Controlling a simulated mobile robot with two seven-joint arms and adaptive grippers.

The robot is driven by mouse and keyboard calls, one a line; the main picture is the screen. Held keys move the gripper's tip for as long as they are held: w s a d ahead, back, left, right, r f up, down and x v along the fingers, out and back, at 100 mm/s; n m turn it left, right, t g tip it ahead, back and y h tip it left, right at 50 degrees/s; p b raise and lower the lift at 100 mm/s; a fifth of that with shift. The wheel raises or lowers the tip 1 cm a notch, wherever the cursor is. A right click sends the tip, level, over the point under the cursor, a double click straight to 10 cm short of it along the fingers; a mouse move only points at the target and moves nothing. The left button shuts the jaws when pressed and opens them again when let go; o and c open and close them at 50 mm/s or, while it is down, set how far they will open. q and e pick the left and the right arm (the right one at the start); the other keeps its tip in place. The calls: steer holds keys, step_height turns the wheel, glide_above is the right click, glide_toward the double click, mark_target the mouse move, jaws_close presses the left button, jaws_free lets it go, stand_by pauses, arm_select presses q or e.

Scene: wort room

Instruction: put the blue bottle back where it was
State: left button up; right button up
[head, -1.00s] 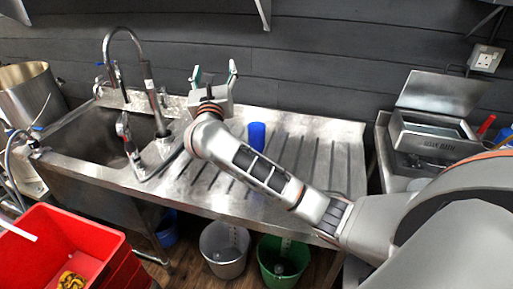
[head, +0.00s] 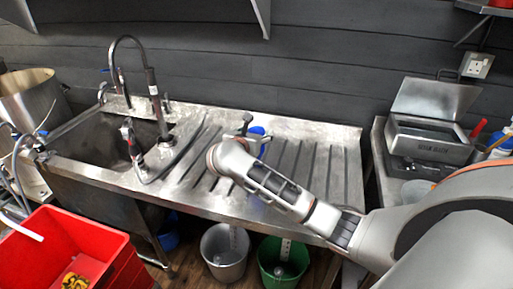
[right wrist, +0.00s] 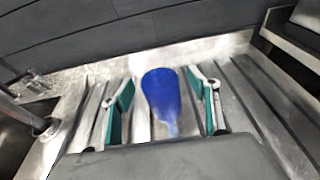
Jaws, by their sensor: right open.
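The blue bottle (head: 257,131) stands on the ribbed steel drainboard (head: 313,170), partly hidden behind my right gripper in the head view. In the right wrist view the blue bottle (right wrist: 163,98) is between the two green-padded fingers, with a gap on each side. My right gripper (right wrist: 164,108) is open and empty; in the head view it (head: 252,126) is low over the drainboard at the bottle. My left gripper is not in view.
A sink with a tall tap (head: 150,75) and hoses is left of the drainboard. A steel bath unit (head: 430,140) stands to the right. A red crate (head: 60,250), a grey bucket (head: 224,262) and a green bucket (head: 270,270) are below. The drainboard's right part is clear.

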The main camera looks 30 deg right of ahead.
steer(key=shift+x, duration=1)
steer(key=shift+a, duration=0.15)
jaws_close()
